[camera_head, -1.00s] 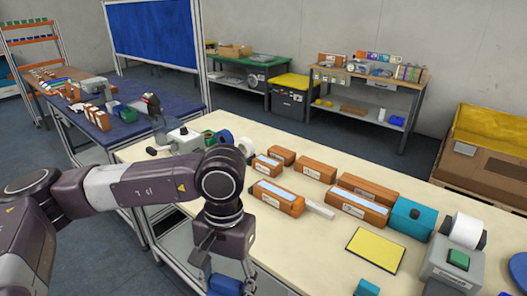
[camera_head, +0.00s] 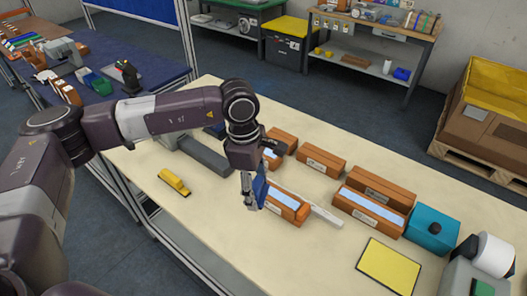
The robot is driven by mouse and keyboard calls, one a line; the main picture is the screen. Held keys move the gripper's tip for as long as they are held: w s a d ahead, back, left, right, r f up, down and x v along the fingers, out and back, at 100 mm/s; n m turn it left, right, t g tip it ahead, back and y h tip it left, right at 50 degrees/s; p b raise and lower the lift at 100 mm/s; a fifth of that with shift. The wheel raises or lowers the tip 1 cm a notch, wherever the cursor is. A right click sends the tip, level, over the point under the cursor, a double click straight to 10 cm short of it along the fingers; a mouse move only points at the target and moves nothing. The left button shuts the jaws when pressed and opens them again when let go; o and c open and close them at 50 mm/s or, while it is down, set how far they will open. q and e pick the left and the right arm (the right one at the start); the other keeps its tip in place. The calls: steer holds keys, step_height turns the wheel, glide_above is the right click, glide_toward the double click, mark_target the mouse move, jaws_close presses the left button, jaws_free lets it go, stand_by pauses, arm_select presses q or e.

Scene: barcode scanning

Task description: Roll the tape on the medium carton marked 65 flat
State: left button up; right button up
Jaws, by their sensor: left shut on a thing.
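Several orange-brown cartons lie on the cream table. The nearest carton (camera_head: 282,203) has a pale tape strip along its top; its printed number is too small to read. My left gripper (camera_head: 250,194) points down at this carton's left end, shut on a blue tool (camera_head: 261,189), perhaps a roller. The tool is at or just above the tape's left end; I cannot tell whether it touches. The gripper and tool hide part of that end. A larger carton (camera_head: 370,212) with a pale strip lies to the right. My right gripper is not in view.
A light flat bar (camera_head: 326,217) lies at the carton's right end. A teal box (camera_head: 432,231), a yellow pad (camera_head: 389,265) and a white roll (camera_head: 494,255) are at the right. A yellow object (camera_head: 174,183) lies at the left. The table's front middle is clear.

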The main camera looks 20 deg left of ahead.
arm_select(q)
steer(key=w+a+n+t+p, duration=0.1)
steer(key=w+n+p, duration=0.3)
steer(key=w+n, duration=0.65)
steer(key=f+n, duration=0.1)
steer(key=f+n+b, duration=0.1)
steer(key=f, duration=0.1)
steer(key=f+n+b, duration=0.1)
steer(key=shift+s+a+f+y, duration=0.15)
steer(key=shift+s+f+y, duration=0.15)
steer(key=shift+y, duration=0.1)
steer(key=shift+f, duration=0.35)
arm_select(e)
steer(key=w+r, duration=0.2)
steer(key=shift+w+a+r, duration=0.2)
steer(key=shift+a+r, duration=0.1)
